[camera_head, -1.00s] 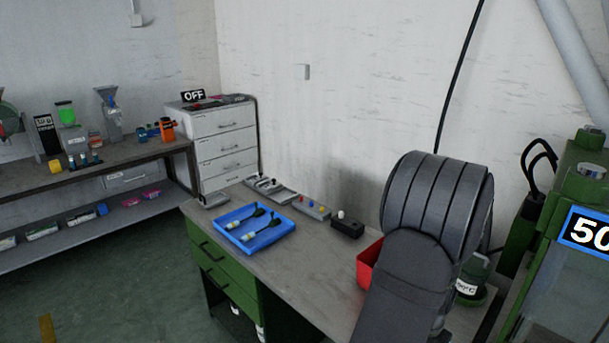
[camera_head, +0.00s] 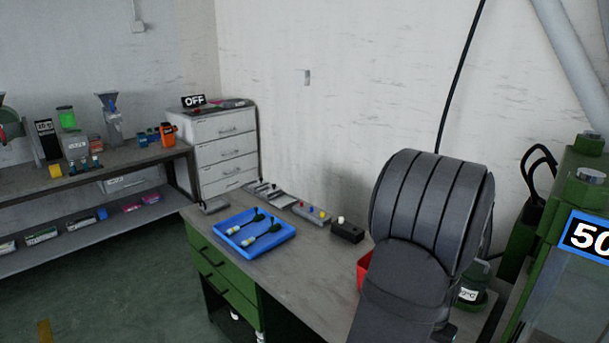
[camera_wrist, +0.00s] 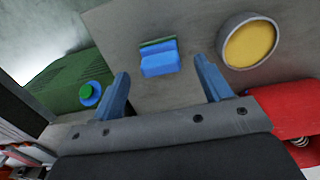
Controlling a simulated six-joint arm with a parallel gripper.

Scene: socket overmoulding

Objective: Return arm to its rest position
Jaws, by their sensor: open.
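My gripper (camera_wrist: 165,88) shows in the wrist view with its two blue fingers spread apart and nothing between them. Past the fingertips, a small blue block with a green edge (camera_wrist: 159,59) sits on the grey surface. In the head view my dark grey arm fills the right part of the bench, and the gripper itself is hidden there.
A blue tray (camera_head: 220,233) with two dark-handled pieces lies on the bench (camera_head: 290,275). A red bin (camera_head: 363,266) is partly behind my arm. A green machine (camera_head: 575,200) stands at the right. In the wrist view are a round yellow-filled container (camera_wrist: 250,42) and a red bin (camera_wrist: 290,110).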

